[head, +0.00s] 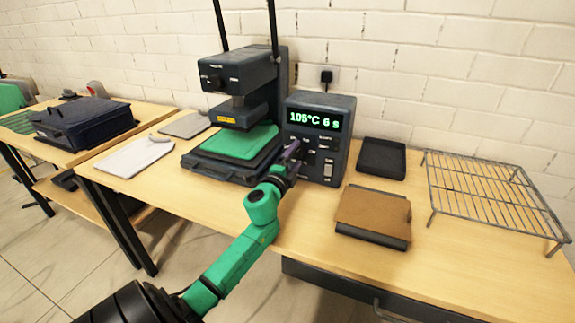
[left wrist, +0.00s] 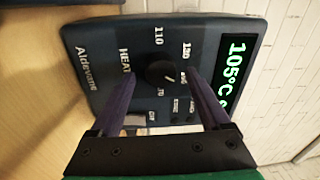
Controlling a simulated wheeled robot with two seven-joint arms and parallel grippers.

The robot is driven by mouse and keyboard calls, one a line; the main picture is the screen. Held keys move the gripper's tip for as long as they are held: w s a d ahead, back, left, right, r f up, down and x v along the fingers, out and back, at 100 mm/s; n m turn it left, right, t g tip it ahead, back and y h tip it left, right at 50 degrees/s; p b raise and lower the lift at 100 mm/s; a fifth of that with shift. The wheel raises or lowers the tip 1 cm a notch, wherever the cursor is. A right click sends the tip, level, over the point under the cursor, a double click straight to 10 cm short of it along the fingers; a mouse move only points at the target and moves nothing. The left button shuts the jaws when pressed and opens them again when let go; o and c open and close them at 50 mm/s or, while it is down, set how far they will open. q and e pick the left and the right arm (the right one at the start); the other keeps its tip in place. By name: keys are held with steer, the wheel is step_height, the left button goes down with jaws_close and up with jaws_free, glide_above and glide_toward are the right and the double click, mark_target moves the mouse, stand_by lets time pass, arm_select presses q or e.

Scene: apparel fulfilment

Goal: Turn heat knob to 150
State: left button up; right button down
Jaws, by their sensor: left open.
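The control box (head: 340,150) stands on the table beside the heat press, its green display (head: 314,118) reading 105°C 6 s. In the left wrist view the box face appears turned sideways, with the round black heat knob (left wrist: 162,74) in the middle, near the HEAT lettering. The display (left wrist: 232,72) shows 105°C there too. My left gripper (head: 292,152) is at the front of the box. In the left wrist view its two purple fingers (left wrist: 162,88) are open, one on each side of the knob; whether they touch it I cannot tell. My right gripper is not in view.
The heat press (head: 250,85) with a green pad (head: 240,142) stands left of the box. A brown sheet on a dark tray (head: 374,215), a black tray (head: 381,158) and a wire rack (head: 490,190) lie to the right. The table's front right is clear.

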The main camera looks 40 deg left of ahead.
arm_select(q)
steer(key=b+v, duration=0.1)
steer(key=v, duration=1.3)
steer(key=shift+f, duration=0.1)
